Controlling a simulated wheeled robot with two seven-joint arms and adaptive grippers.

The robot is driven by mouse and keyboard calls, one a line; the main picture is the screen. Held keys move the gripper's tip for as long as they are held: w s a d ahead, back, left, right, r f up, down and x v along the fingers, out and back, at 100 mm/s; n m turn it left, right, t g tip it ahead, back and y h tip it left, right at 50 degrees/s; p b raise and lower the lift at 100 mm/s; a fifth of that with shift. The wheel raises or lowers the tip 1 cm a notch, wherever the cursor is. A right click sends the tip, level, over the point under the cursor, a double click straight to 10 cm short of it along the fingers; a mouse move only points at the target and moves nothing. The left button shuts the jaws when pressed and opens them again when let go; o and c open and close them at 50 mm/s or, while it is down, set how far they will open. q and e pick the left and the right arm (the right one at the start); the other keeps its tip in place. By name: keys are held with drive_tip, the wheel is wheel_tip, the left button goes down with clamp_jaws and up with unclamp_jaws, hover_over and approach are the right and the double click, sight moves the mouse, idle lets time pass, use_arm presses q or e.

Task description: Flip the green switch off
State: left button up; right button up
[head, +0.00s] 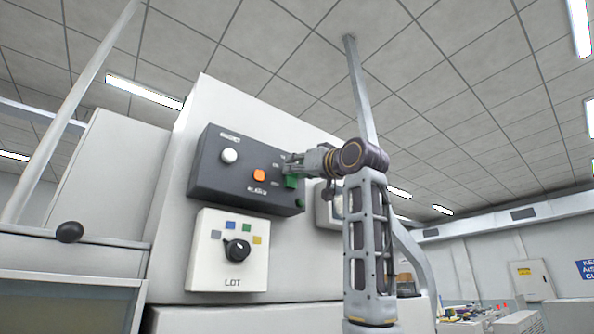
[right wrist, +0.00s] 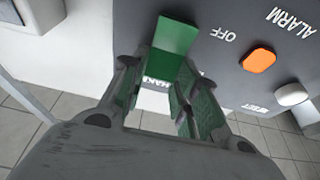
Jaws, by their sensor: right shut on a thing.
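The green switch (head: 291,182) is on the right part of a dark grey control box (head: 215,180). In the right wrist view the green switch (right wrist: 175,36) stands out from the box face, near the white OFF lettering (right wrist: 221,33). My right gripper (head: 291,165) is at the switch, its fingers closed around it. In the right wrist view the gripper's fingertips (right wrist: 160,75) are at the switch and hide part of it. I cannot tell for sure which way the switch is set. My left gripper is not in view.
An orange button (head: 259,175) and a white knob (head: 229,155) sit left of the switch. A white LOT panel (head: 206,265) with a black rotary knob (head: 238,250) is underneath. Free room lies right of the cabinet.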

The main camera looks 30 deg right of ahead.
drive_tip(key=o, duration=1)
drive_tip(key=shift+s, duration=0.1)
drive_tip(key=shift+s, duration=0.1)
drive_tip(key=v, duration=1.1)
drive_tip(key=shift+s+d+f, duration=0.1)
drive_tip(key=shift+s, duration=0.25)
idle(0.3)
